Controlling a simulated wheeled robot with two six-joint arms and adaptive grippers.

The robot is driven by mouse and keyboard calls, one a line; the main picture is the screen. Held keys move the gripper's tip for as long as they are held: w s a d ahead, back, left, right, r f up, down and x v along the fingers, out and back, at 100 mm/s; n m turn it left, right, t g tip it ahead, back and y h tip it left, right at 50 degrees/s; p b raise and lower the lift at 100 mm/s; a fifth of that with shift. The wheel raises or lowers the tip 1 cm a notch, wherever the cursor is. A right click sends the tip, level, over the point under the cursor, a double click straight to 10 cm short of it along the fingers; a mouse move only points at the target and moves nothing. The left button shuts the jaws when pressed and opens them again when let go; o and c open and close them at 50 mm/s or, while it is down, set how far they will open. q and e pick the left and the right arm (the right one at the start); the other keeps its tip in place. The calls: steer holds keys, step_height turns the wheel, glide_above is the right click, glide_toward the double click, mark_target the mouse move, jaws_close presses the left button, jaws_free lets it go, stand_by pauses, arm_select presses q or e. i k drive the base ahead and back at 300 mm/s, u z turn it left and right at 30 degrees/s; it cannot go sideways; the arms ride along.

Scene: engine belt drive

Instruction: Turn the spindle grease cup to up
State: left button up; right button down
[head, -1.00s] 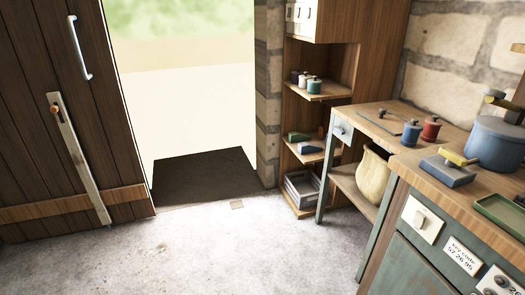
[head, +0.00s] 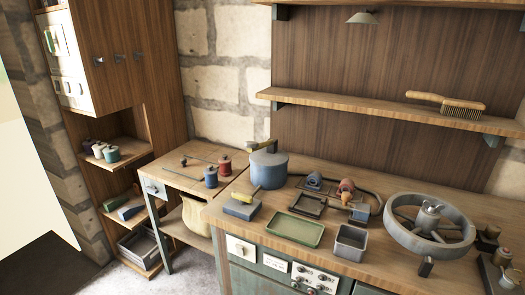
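Neither of my grippers shows in the head view. I cannot tell for certain which part is the spindle grease cup. A large grey wheel (head: 392,236) lies flat on the right part of the workbench, with a grey metal hub piece (head: 429,213) standing at its middle. Left of the wheel, a dark belt or cord runs past a small reddish-brown part (head: 346,186) and a blue-grey block (head: 360,212). A small blue-grey part (head: 314,180) sits further left. These are too small to read a turned position from.
A brush (head: 447,104) lies on the wall shelf. A side table (head: 190,172) and shelf cabinet stand left. Some floor shows at lower left.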

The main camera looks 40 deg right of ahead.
mark_target(493, 231)
steer(key=z, duration=3.5)
steer(key=k, duration=0.6)
steer(key=z, duration=0.95)
steer(key=i, duration=1.25)
steer(key=u, duration=0.9)
